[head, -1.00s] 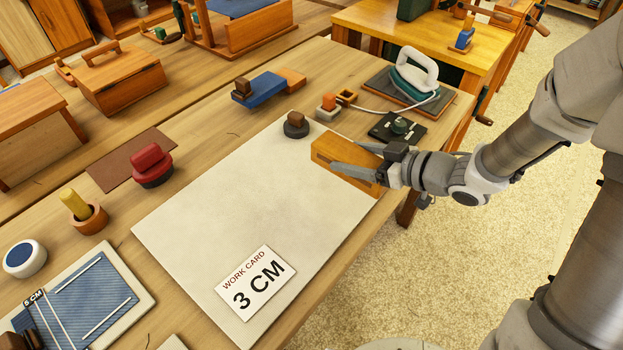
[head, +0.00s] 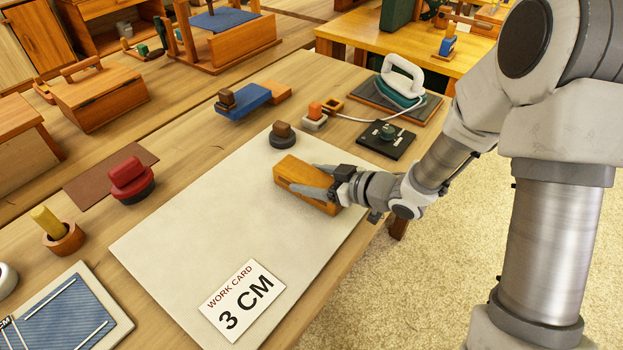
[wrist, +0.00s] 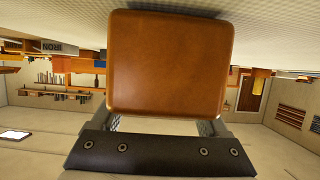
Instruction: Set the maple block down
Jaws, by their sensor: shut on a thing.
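The maple block (head: 290,168) is a smooth orange-brown block in the grip of my gripper (head: 304,178). My gripper reaches in from the right with its fingers along two sides of the block. In the wrist view, the end of the block (wrist: 170,62) fills the upper middle between the fingers and hides most of them. The block is over the right part of a pale sheet (head: 190,215) on the wooden table. I cannot tell whether its underside touches the sheet.
A dark round weight with a brown knob (head: 282,136) stands just behind the block. The work card (head: 242,299) lies at the front. The sheet's middle is clear.

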